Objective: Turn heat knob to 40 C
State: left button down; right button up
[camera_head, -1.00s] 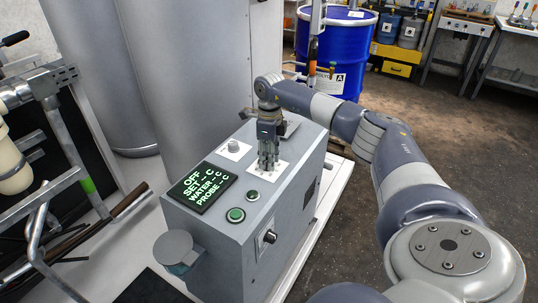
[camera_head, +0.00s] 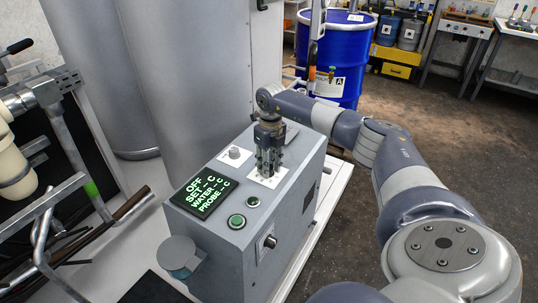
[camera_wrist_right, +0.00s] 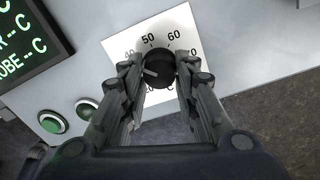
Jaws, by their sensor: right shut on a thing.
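The heat knob (camera_wrist_right: 160,68) is a black round knob with a white pointer mark on a white dial plate (camera_wrist_right: 180,25). The numbers 50, 60 and 70 show around it; a number at the left is partly covered by a finger. The pointer mark faces left. My right gripper (camera_wrist_right: 154,78) is shut on the knob, one finger on each side. In the head view this gripper (camera_head: 267,168) points down onto the control box (camera_head: 235,235) and hides the knob. The display (camera_head: 207,193) reads OFF, with dashes for SET, WATER and PROBE. My left gripper is not in view.
A smaller knob (camera_head: 235,152) on a white plate and a green button (camera_head: 237,221) are on the box top. A black switch (camera_head: 269,241) is on its front. A metal pipe frame stands at left, a blue drum (camera_head: 340,60) behind. Floor at right is clear.

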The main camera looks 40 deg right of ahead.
dwell(0.3)
jog(key=o, duration=1.1)
jog(key=shift+r, duration=0.1)
jog(key=r, duration=1.2)
jog(key=shift+d, duration=0.25)
jog(key=shift+f, duration=0.15)
